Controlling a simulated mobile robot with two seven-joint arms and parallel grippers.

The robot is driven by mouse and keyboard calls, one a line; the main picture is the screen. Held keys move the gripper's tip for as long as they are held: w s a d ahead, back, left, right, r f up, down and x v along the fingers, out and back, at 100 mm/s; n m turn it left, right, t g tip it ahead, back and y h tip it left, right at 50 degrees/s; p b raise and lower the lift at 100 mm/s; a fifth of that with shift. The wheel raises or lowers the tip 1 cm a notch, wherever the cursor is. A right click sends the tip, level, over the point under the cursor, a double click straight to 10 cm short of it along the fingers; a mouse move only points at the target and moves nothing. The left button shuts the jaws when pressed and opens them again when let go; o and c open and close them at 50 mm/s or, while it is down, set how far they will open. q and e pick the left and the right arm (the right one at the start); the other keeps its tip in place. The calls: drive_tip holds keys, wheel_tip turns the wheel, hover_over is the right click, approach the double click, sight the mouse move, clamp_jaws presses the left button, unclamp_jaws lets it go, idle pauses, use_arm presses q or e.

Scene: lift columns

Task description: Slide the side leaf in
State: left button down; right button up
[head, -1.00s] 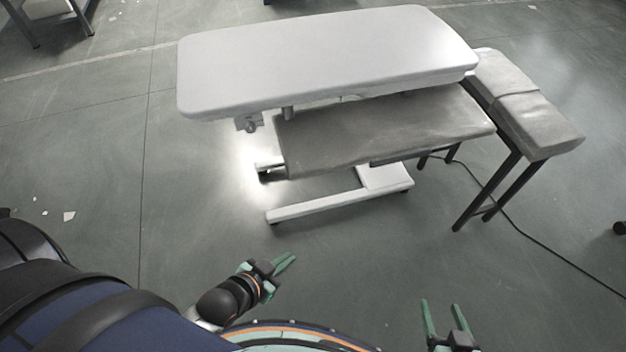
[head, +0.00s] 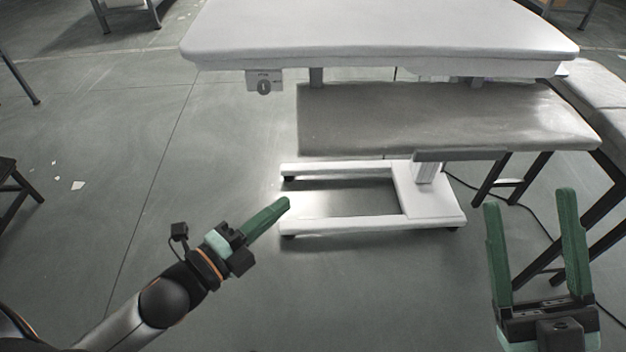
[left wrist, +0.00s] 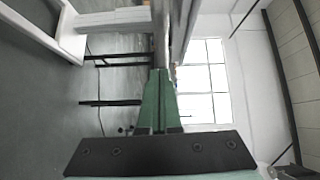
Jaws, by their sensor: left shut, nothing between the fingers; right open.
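A white lift table (head: 380,30) stands ahead, on a white column and base (head: 375,223). A grey slab-like side leaf (head: 430,120) sits below its top and sticks out toward me and to the right. My left gripper (head: 286,204) is shut and empty, in front of the table base and apart from the leaf in the picture. In the left wrist view its green fingers (left wrist: 158,75) are together. My right gripper (head: 528,198) is open and empty, at the lower right, in front of the leaf's right part. The leaf's far edge is hidden under the top.
A small box with a round knob (head: 264,84) hangs under the top's left end. A grey padded bench (head: 602,105) with dark legs stands at the right, close to the leaf. A black cable runs over the floor there.

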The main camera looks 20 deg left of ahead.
use_arm(q)
drive_tip(key=b, duration=0.3)
approach(329, 151)
drive_tip(key=d+x, duration=0.1)
drive_tip(key=x, duration=0.4)
drive_tip(key=shift+w+a+f+m, duration=0.1)
drive_tip(key=shift+w+a+m, duration=0.2)
drive_tip(key=shift+w, duration=0.1)
